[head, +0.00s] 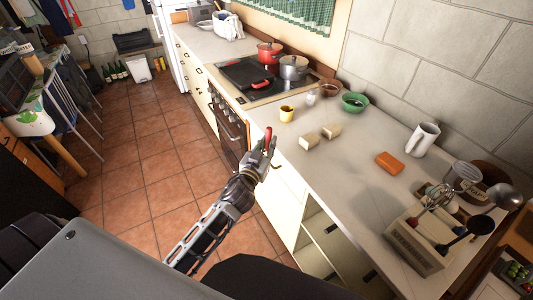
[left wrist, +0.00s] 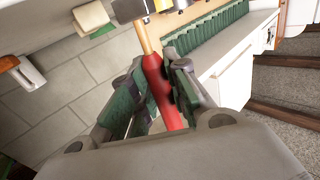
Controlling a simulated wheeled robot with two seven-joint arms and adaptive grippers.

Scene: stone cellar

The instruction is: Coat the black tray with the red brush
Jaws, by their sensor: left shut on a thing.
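The black tray (head: 240,72) lies on the stove top in the head view, with a small red part at its near edge. My left gripper (head: 266,148) is beside the front edge of the counter, nearer to me than the tray. It is shut on the red brush (head: 268,136), whose handle stands up from the fingers. In the left wrist view, the fingers (left wrist: 158,85) close around the red handle (left wrist: 156,76), and a wood-coloured shaft runs on from it. The brush's bristles are not clear. The brush is apart from the tray. My right gripper is not in view.
A red pot (head: 269,54) and a steel pot (head: 293,67) stand behind the tray. A yellow cup (head: 287,114), two pale blocks (head: 309,141), a green bowl (head: 354,102), an orange block (head: 389,162) and a utensil box (head: 415,249) are on the counter. The tiled floor (head: 150,150) is open.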

